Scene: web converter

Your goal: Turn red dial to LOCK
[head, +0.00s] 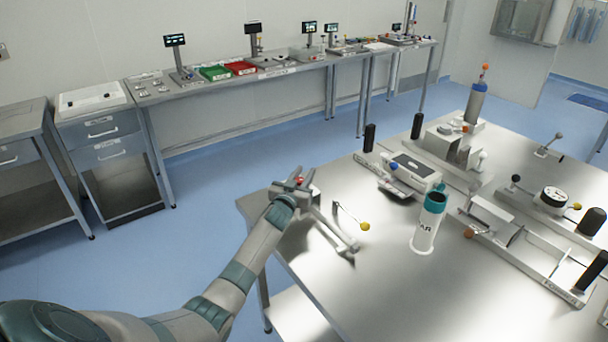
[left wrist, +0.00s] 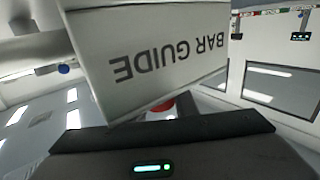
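A small red part (head: 301,181), which looks like the red dial, shows at the left end of a metal fixture on the steel table. My left gripper (head: 291,187) is right at it and covers much of it. In the left wrist view, a sliver of red (left wrist: 161,107) shows between a pale block marked BAR GUIDE (left wrist: 165,58) and the dark edge of my gripper. The lettering appears upside down there. The dial's markings and pointer are hidden. I cannot tell whether the fingers are open or touch the dial. My right gripper is out of view.
A metal bar (head: 333,232) runs from the dial toward the front of the table (head: 385,285). A yellow-tipped lever (head: 364,226) stands beside it. A white and teal bottle (head: 428,222) stands to the right. Fixtures with knobs fill the table's far right. The table's front is clear.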

